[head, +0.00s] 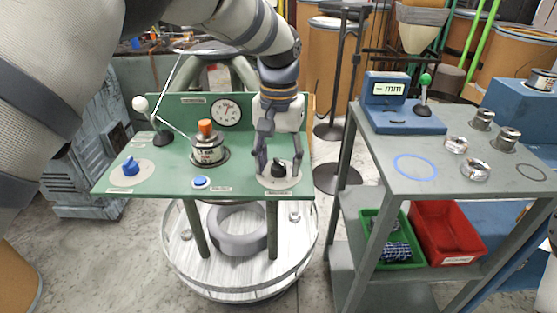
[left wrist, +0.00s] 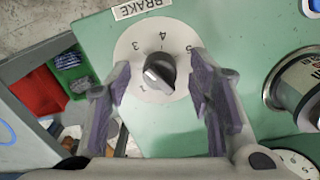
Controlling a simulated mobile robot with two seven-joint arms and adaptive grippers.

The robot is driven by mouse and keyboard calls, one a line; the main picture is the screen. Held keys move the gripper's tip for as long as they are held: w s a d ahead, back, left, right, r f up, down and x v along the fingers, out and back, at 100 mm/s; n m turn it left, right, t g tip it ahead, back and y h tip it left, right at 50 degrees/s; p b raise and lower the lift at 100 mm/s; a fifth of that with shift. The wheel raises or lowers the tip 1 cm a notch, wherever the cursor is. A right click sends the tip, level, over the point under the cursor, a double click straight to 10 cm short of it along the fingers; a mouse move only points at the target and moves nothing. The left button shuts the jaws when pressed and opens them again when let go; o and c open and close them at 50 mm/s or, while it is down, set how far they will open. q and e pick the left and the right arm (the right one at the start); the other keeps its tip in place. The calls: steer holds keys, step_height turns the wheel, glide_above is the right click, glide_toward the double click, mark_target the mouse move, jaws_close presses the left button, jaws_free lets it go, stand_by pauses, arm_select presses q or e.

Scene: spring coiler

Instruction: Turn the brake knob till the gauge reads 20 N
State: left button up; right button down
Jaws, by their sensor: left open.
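The black brake knob (head: 278,170) stands on a pale numbered dial at the right front of the green bench. In the left wrist view the knob (left wrist: 158,73) has a light pointer edge, and its dial lies beside a BRAKE label (left wrist: 140,8). My left gripper (head: 279,161) points down over it, open, with one finger on each side and visible gaps to the knob. The round white gauge (head: 226,109) is on the bench's upright back panel. Its needle is too small to read. My right gripper is not in view.
The bench also carries a wire spool with an orange top (head: 205,128), a blue knob (head: 130,168), a blue button (head: 200,182) and a white-balled lever (head: 141,104). A grey cart (head: 370,150) with a mm display (head: 389,88) stands to the right.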

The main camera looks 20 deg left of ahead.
mark_target(278, 161)
arm_select(q)
step_height(278, 161, up, 12)
stand_by(0.3)
